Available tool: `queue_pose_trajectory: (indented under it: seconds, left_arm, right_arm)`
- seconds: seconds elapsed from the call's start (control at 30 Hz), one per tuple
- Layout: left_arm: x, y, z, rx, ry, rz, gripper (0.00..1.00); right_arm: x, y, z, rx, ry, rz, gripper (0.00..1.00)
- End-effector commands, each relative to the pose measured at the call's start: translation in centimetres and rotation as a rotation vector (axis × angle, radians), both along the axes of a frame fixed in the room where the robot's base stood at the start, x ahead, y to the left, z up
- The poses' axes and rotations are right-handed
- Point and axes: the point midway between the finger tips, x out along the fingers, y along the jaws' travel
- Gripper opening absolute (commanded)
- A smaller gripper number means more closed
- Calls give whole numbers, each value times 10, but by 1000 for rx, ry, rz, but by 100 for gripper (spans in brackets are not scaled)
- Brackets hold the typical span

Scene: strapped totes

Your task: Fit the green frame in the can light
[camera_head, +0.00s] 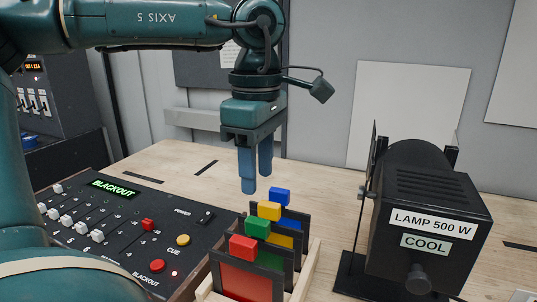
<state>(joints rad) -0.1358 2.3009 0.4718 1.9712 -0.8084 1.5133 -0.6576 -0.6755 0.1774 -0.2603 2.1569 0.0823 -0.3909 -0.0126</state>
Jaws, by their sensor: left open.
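The green frame, with a green block handle (257,228) on top, stands upright in a wooden rack (309,272) between the red and yellow frames. Its lower part is mostly hidden behind the red frame. The black can light (430,185) stands to the right on a dark base, with labels reading "LAMP 500 W" and "COOL". A thin dark plate stands at its left end. My left gripper (257,182) points down, open and empty, above the rack's handles and apart from them. My right gripper is not in view.
Red (243,248), yellow (269,210) and blue (279,196) handles stand close to the green one in the rack. A control desk (120,235) reading "BLACKOUT" lies to the left. The tabletop (330,205) is clear between rack and light.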

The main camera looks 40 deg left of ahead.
Motion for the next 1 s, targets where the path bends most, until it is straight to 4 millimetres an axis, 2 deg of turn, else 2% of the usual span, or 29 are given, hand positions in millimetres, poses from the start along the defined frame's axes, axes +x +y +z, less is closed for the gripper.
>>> queue_pose_trajectory:
  seconds: [0.3,0.5,0.7,1.0]
  left_arm:
    - [-1,0,-63,-4,5,0,42]
    - [-1,0,-96,-5,5,0,42]
    - [-1,0,-115,-5,3,2,42]
    - [0,0,-119,-4,1,2,42]
  right_arm:
    - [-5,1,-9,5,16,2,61]
    - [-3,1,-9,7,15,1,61]
    - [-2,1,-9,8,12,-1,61]
    - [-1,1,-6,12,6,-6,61]
